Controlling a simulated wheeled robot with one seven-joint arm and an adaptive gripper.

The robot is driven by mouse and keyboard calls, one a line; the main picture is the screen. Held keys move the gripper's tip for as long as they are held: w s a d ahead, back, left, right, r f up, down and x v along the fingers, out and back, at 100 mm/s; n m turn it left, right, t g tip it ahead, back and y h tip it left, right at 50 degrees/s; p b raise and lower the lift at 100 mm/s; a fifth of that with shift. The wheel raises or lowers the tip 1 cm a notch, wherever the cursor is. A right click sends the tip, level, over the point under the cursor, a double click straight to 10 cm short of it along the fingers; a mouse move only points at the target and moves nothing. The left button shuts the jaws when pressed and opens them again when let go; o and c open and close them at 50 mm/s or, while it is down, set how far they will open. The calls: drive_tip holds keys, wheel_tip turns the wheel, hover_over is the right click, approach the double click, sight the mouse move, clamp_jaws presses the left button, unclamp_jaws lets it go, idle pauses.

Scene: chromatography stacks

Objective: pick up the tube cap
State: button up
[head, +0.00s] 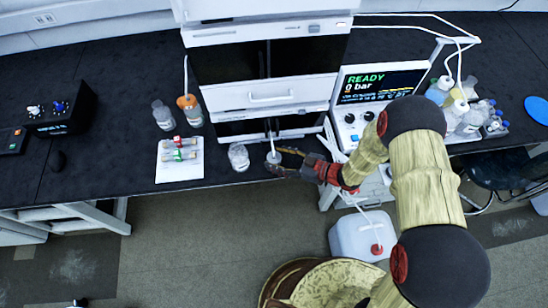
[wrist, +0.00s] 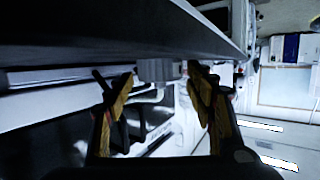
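The tube cap (wrist: 161,70) shows in the wrist view as a short grey ribbed cylinder just under the dark bench edge. My gripper (wrist: 162,75) has its two yellow fingers apart, one on each side of the cap, with the tips close to its sides. Whether they touch it I cannot tell. In the head view, a pale round cap (head: 273,157) with a thin white tube rising from it is at the bench front, below the white instrument stack. My gripper (head: 280,161) reaches it from the right there, and its fingers partly cover it.
A clear glass bottle (head: 238,157) stands close left of the cap. A white tray (head: 180,173) with several vials lies further left. The instrument stack (head: 272,95) rises behind. A READY screen unit (head: 372,88) and several bottles are to the right.

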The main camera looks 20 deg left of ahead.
drive_tip(key=c, duration=1)
